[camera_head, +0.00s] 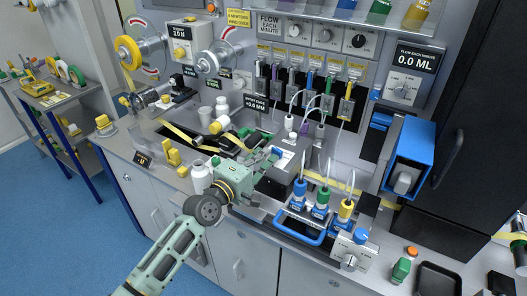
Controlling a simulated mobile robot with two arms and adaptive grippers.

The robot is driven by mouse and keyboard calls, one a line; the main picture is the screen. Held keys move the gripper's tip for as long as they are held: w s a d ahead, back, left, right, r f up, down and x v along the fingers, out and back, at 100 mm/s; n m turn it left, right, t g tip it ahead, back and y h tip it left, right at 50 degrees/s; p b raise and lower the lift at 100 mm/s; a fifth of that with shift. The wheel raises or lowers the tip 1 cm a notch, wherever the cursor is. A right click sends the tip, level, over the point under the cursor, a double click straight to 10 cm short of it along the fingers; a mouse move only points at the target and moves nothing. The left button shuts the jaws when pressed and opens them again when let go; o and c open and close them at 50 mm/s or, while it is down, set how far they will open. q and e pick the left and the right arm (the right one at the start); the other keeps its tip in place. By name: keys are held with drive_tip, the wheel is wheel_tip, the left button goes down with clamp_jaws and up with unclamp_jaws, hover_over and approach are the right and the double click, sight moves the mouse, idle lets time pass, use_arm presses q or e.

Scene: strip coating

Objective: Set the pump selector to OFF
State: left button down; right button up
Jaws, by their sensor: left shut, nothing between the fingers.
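Two knobs could be the pump selector; the labels are too small to tell which. One grey knob (349,262) sits on the front of a white box with a blue cap on top, at the counter's front right. Another knob (402,91) is on the back panel under a display reading 0.0 ML (414,60). My left gripper (272,155) reaches over the middle of the counter, shut and empty, left of both knobs and apart from them. My right gripper does not show.
Bottles with blue, green and yellow caps (322,199) stand in a blue-handled rack beside the white box. A blue-framed unit (411,155) stands behind. Yellow strip, reels and white jars (200,176) crowd the left. A black tray (437,280) lies front right.

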use_arm(q)
drive_tip(key=shift+s+d+p, duration=0.3)
drive_tip(key=shift+s+d, duration=0.15)
drive_tip(key=shift+d, duration=0.15)
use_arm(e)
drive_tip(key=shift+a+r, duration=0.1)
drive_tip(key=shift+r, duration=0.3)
use_arm(q)
drive_tip(key=shift+s+d, duration=0.1)
drive_tip(key=shift+d, duration=0.05)
drive_tip(key=shift+s, duration=0.1)
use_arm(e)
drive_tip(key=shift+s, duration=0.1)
